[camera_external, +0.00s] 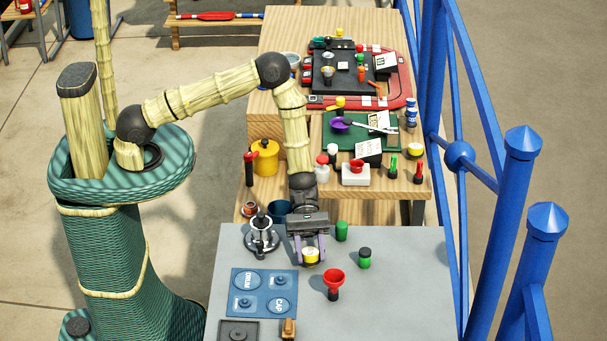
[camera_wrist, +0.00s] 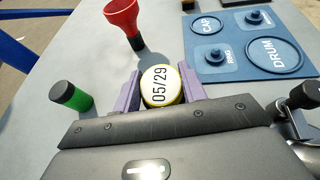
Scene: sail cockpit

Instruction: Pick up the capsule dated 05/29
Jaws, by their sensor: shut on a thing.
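The capsule dated 05/29 (camera_wrist: 161,86) is a small round piece with a white top and a yellow rim. Its black print faces the wrist camera. My gripper (camera_wrist: 160,92) has its two purple fingers on either side of the capsule, shut on it. In the external view the capsule (camera_external: 310,255) shows as white and yellow between the fingers of my gripper (camera_external: 308,252), over the grey table. Whether it touches the table or is just above it, I cannot tell.
On the grey table (camera_external: 400,290) are a red funnel (camera_external: 333,278), green cylinders (camera_external: 364,259) (camera_external: 341,231), a blue marked tray (camera_external: 264,292) and a metal stand (camera_external: 261,236). Cluttered wooden benches lie behind. Blue railing (camera_external: 500,220) borders the right.

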